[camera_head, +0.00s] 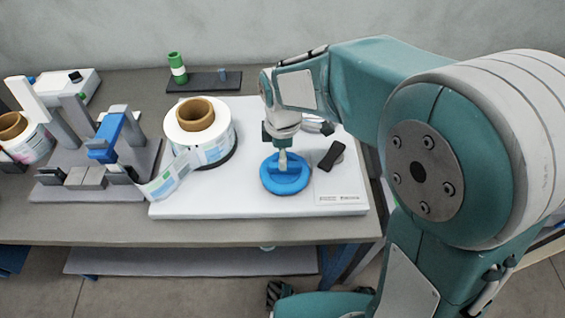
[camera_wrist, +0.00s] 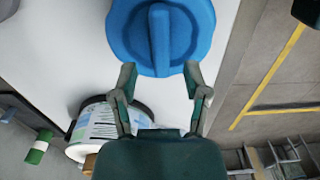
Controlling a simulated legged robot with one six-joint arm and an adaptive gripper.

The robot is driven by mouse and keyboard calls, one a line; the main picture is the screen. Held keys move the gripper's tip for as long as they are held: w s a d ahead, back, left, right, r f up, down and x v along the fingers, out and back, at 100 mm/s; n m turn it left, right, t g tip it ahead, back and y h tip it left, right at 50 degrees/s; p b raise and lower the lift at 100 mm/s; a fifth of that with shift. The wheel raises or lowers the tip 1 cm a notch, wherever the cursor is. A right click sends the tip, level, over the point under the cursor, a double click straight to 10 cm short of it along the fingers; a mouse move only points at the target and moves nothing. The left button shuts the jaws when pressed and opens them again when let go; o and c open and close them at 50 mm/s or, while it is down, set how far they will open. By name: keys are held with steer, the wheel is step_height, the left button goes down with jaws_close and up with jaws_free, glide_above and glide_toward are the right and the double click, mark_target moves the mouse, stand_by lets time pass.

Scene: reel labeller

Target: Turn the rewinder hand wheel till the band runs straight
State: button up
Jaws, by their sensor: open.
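The blue hand wheel (camera_head: 285,186) lies flat on the white base plate, right of the rewinder reel. In the wrist view the wheel (camera_wrist: 126,32) fills the top middle, with a raised bar (camera_wrist: 159,32) across it. My gripper (camera_head: 282,160) points down over the wheel. In the wrist view my gripper (camera_wrist: 160,78) is open, one finger on each side of the bar's near end, with gaps to it. The rewinder reel (camera_head: 222,140) has a brown core. The printed band (camera_head: 164,184) runs from it to the left, slanting and twisted.
The labeller frame with a blue block (camera_head: 107,136) stands at left, with another reel (camera_head: 30,145) beyond it. A black item (camera_head: 330,156) lies close right of the wheel. A dark stand with a green-and-white roll (camera_head: 177,68) is at the back. The white plate's front (camera_head: 230,204) is clear.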

steer(key=shift+f, duration=1.9)
jaws_close()
steer(key=shift+m, duration=0.4)
steer(key=m, duration=0.4)
steer(key=shift+m, duration=0.3)
steer(key=m, duration=0.5)
steer(key=shift+w+d+m, duration=0.1)
steer(key=shift+w+m, duration=0.05)
steer(key=shift+m, duration=0.15)
